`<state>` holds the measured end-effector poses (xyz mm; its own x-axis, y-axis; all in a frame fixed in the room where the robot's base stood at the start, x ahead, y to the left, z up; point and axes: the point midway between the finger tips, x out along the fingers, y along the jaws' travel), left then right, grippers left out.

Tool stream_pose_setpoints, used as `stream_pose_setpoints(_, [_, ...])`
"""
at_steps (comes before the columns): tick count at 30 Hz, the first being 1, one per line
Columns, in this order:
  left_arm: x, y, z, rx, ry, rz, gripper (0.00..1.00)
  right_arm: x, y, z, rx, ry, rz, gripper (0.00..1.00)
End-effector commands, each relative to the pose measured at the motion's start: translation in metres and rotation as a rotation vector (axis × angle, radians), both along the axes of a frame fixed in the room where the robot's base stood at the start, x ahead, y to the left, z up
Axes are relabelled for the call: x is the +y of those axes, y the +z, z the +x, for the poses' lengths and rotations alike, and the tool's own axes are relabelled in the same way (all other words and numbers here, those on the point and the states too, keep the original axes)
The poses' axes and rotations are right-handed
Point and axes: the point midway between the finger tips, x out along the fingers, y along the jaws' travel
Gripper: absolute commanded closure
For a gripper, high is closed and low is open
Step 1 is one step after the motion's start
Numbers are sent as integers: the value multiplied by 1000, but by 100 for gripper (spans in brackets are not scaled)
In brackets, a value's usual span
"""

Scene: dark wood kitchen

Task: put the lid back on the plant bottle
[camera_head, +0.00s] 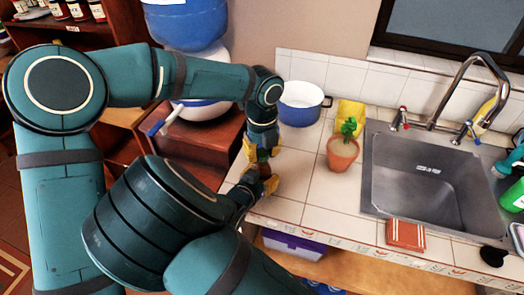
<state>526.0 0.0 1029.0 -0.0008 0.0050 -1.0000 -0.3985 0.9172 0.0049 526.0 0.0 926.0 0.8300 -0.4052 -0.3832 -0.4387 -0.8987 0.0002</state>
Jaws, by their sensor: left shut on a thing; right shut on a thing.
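My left gripper (262,152) is the higher one, pointing down above the counter's left end. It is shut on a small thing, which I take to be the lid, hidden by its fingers. My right gripper (266,182) is just below it, low near the counter's front left edge. It is shut on a small brownish thing, which I take to be the plant bottle, mostly hidden by the fingers. The two grippers are close together, one above the other. I cannot tell whether lid and bottle touch.
A terracotta pot (342,154) with a green plant stands to the right, before a yellow object (351,113). A blue and white pot (300,105) stands behind. The sink (430,170) is farther right. White tiles (310,205) between grippers and sink are clear.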

Motion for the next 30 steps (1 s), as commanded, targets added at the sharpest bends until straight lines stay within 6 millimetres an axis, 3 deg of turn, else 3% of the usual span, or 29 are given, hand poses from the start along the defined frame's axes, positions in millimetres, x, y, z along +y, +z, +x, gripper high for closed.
stream_pose_setpoints(12, [0, -1, 0, 0, -800, -2, 79, 0, 0, 0, 1, 0, 0, 100])
stream_pose_setpoints(18, [0, -1, 0, 0, -1108, -1, 79, 0, 0, 0, 1, 0, 0, 100])
stream_pose_setpoints(23, [0, -1, 0, 0, -1212, 0, 79, 0, 0, 0, 1, 0, 0, 100])
stream_pose_setpoints(30, [0, 0, 0, -1, -1220, 0, 79, 0, 0, 0, 1, 0, 0, 100])
